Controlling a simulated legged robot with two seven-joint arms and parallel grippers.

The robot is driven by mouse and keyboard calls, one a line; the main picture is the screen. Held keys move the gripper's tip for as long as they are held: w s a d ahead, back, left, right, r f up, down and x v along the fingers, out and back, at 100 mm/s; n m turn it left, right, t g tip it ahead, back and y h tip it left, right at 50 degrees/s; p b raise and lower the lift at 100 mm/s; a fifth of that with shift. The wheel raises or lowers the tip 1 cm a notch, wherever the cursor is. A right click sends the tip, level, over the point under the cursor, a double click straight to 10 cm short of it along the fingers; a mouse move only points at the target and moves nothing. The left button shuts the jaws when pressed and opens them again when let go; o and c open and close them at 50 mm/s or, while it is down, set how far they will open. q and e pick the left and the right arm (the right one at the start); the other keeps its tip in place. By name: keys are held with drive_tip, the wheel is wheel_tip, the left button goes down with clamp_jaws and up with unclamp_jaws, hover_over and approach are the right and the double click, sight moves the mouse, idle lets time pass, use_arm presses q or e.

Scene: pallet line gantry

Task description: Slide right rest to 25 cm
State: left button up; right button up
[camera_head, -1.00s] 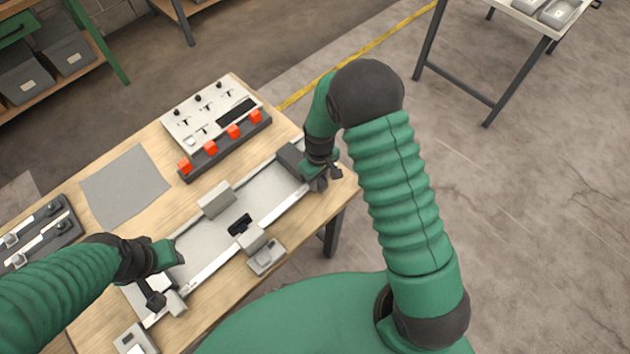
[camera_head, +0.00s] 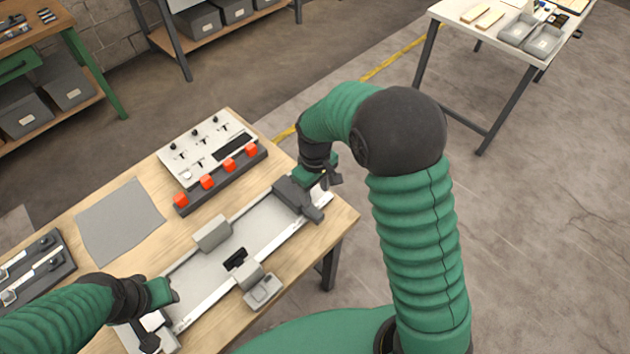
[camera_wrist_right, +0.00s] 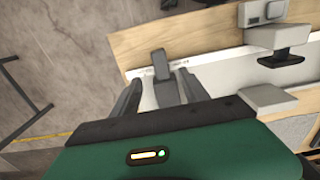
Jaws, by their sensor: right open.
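The long fixture has a pale channel with light rails (camera_head: 190,318) on the wooden bench. The right rest (camera_head: 296,196), a dark grey block, sits across its right end, with a grey handle pointing to the near side. My right gripper (camera_head: 325,178) is open just above and beside this rest. In the right wrist view, the grey handle (camera_wrist_right: 161,66) shows between the two open fingers of my right gripper (camera_wrist_right: 158,80); I cannot tell whether they touch it. My left gripper (camera_head: 172,295) is over the fixture's left end, near a dark knob (camera_head: 149,341); its jaws are unclear.
Grey blocks (camera_head: 212,233) stand on the far rail and near rail (camera_head: 248,275), with a small black piece between. A control panel with red buttons (camera_head: 207,181) lies behind the fixture. A grey mat (camera_head: 120,222) is at left. The bench's right corner is bare.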

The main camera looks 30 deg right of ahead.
wheel_tip(320, 180, up, 5)
drive_tip(key=shift+r, duration=0.15)
idle(0.3)
drive_tip(key=s+a+f+m+t, duration=0.1)
drive_tip(key=s+m, duration=0.3)
drive_tip(key=s, duration=0.8)
drive_tip(key=shift+s+a+f+t, duration=0.3)
drive_tip(key=shift+t, duration=0.5)
